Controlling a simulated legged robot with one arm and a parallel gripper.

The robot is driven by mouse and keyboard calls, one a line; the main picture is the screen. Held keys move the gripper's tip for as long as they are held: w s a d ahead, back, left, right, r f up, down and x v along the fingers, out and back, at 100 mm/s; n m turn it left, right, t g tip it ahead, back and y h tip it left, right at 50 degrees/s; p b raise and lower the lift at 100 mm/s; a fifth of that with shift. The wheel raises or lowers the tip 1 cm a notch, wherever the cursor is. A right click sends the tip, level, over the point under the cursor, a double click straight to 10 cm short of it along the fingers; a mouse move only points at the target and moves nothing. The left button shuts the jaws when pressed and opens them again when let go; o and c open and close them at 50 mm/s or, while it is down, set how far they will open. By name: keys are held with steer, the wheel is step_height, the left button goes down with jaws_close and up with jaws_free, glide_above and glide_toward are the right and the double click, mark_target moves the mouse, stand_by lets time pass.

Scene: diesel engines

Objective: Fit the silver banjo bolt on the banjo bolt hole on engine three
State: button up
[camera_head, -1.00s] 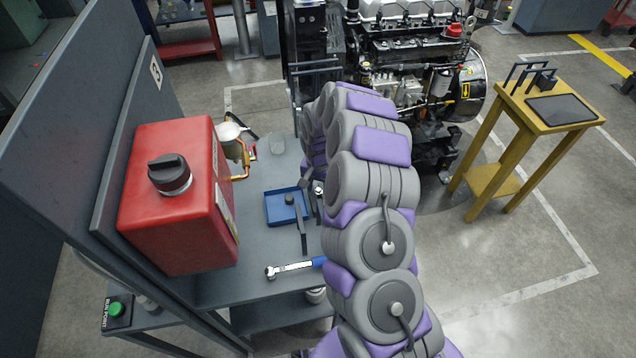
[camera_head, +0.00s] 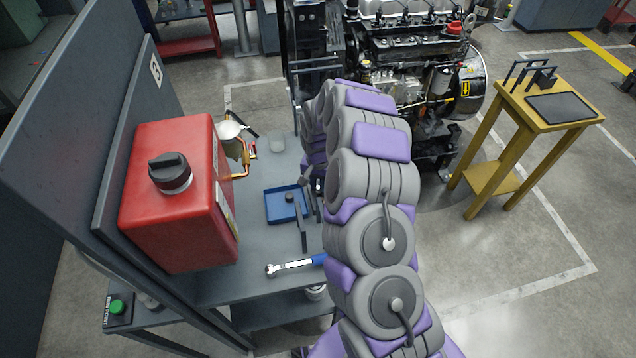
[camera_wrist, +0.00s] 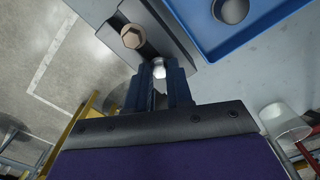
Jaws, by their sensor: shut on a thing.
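In the wrist view the dark fingers of my gripper (camera_wrist: 160,84) are shut on a small silver bolt (camera_wrist: 158,70), whose bright end shows between the fingertips. In the head view my gripper (camera_head: 312,190) is mostly hidden by my arm, just right of the blue tray. A brass-coloured hex-headed bolt (camera_wrist: 132,36) sits on a dark holder (camera_wrist: 165,25), close to the fingertips. A diesel engine (camera_head: 405,85) stands behind the bench. I cannot make out the banjo bolt hole, nor whether that engine is number three.
The blue tray (camera_head: 268,208) holds a round grey part (camera_wrist: 231,9). A blue-handled wrench (camera_head: 295,266) lies on the grey bench (camera_head: 255,245). A red tank (camera_head: 175,200) stands left, below a "3" sign (camera_head: 156,72). A yellow table (camera_head: 560,123) stands right; floor around it is clear.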

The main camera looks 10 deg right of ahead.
mark_target(318, 187)
jaws_close()
steer(key=shift+r+p, duration=1.05)
steer(key=shift+r, duration=2.45)
